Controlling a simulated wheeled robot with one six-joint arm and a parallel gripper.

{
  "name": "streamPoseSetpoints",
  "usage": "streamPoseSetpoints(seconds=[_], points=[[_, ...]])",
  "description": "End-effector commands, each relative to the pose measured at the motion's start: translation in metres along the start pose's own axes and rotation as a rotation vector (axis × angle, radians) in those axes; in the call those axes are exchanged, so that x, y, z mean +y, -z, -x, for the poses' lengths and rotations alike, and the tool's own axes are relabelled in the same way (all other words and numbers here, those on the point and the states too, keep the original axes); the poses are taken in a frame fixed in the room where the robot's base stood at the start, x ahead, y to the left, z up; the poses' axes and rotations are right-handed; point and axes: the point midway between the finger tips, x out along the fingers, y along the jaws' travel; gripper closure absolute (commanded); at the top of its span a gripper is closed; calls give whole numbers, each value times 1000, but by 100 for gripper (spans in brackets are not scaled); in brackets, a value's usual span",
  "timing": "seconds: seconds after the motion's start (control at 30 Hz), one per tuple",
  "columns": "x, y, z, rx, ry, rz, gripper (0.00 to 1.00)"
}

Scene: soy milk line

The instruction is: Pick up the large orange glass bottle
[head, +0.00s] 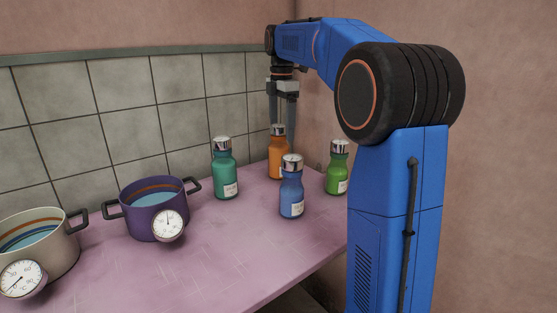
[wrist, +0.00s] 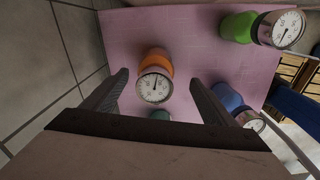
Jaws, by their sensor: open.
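The orange glass bottle (head: 277,158) stands upright on the pink table, behind the blue bottle, near the back wall. Its silver cap carries a round dial, which faces up in the wrist view (wrist: 157,68). My gripper (head: 283,121) is open and points down above the orange bottle. In the wrist view my gripper (wrist: 160,82) has one finger on each side of the bottle's cap in the picture. The fingertips are near the cap in the head view; I cannot tell whether they touch it. Nothing is held.
A teal bottle (head: 225,175) stands to the left, a blue bottle (head: 291,195) in front, and a green bottle (head: 337,175) to the right. A purple pot (head: 150,222) and a cream pot (head: 62,262) are further left. The table (head: 225,255) is clear in front.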

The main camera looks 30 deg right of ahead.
Motion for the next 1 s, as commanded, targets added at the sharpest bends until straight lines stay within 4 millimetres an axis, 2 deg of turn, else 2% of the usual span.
streamPoseSetpoints(seconds=[0.1, 0.37, 0.7, 1.0], points=[[0, 0, -17, 0, 2, 0, 21], [1, 1, -32, 0, 1, 0, 21], [8, 5, -74, 0, 1, 0, 21], [8, 5, -81, 0, 0, 0, 21]])
